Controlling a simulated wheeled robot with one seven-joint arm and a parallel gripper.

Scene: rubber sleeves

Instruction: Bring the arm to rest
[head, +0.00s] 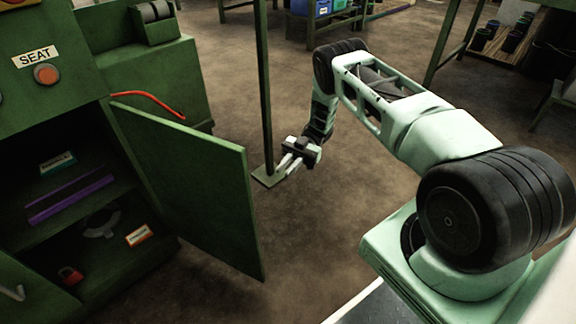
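My arm reaches out from the lower right and bends down at its far end. My gripper (283,167) hangs low over the floor near the middle of the view, just beside the foot of a green post. Its two pale fingers look apart, with nothing seen between them. It is well to the right of the open cabinet door (190,185), and no contact with the door shows.
The green cabinet (50,110) at the left has an orange button (47,74) under a SEAT label. Inside lie a purple strip, small boxes and a red padlock (70,274). A thin post (265,90) stands behind my gripper. Brown floor (310,230) is clear below it.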

